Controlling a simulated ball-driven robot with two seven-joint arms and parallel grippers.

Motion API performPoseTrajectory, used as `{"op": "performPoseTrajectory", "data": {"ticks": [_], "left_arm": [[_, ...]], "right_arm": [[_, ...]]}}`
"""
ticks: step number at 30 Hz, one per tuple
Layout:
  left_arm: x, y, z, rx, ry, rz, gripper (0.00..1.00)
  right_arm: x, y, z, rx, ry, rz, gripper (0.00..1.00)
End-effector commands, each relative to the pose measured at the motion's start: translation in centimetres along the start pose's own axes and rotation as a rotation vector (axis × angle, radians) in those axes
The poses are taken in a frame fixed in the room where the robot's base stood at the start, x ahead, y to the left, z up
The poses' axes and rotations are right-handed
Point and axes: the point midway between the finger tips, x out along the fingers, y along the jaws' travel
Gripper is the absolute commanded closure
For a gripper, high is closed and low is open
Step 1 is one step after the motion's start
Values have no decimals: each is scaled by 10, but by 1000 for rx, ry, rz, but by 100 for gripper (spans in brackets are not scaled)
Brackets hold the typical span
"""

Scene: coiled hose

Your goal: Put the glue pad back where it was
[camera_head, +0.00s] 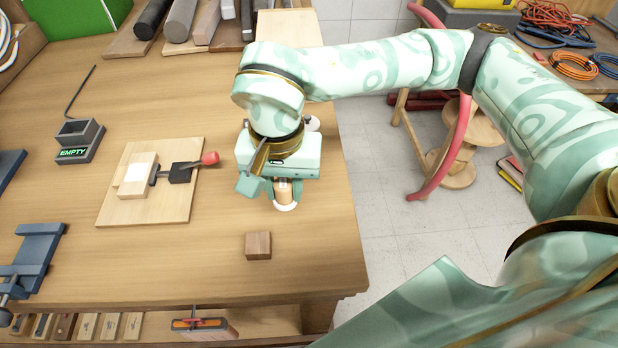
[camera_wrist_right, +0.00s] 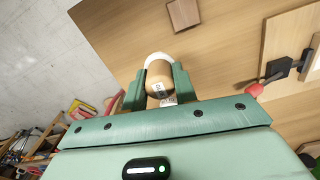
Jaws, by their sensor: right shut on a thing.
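My right gripper (camera_head: 283,188) is shut on a short tan cylinder with a white end, which looks like the glue pad (camera_head: 285,206). It is upright or nearly so, white end down, near the bench's right edge; I cannot tell whether it touches the wood. In the right wrist view the glue pad (camera_wrist_right: 160,75) sits between the two green fingers (camera_wrist_right: 158,88). A dark grey holder (camera_head: 80,142) marked EMPTY stands at the left. A board (camera_head: 170,205) carries a wooden block with a pale top (camera_head: 137,176) and a red-handled clamp (camera_head: 190,168). My left gripper is not in view.
A small brown block (camera_head: 258,245) lies just in front of my right gripper, and shows in the right wrist view (camera_wrist_right: 183,12). A blue vise (camera_head: 35,258) is at the left. Bars (camera_head: 180,20) lie at the back. The front middle of the bench is clear.

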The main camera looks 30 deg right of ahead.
Motion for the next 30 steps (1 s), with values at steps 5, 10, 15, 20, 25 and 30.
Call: {"op": "performPoseTrajectory", "data": {"ticks": [5, 10, 15, 20, 25, 30], "left_arm": [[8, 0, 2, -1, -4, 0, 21], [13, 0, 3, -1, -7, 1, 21], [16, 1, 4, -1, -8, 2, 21], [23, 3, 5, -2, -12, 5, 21], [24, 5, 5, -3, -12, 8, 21], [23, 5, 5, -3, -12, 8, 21]], "right_arm": [[34, 12, -43, 4, -5, 4, 90], [59, 17, -64, 1, -2, 2, 90], [71, 20, -74, 2, -1, 1, 90], [98, 21, -76, -1, -5, 2, 90], [105, 20, -77, -2, 0, 0, 90], [104, 20, -77, -2, 0, 0, 90]]}}
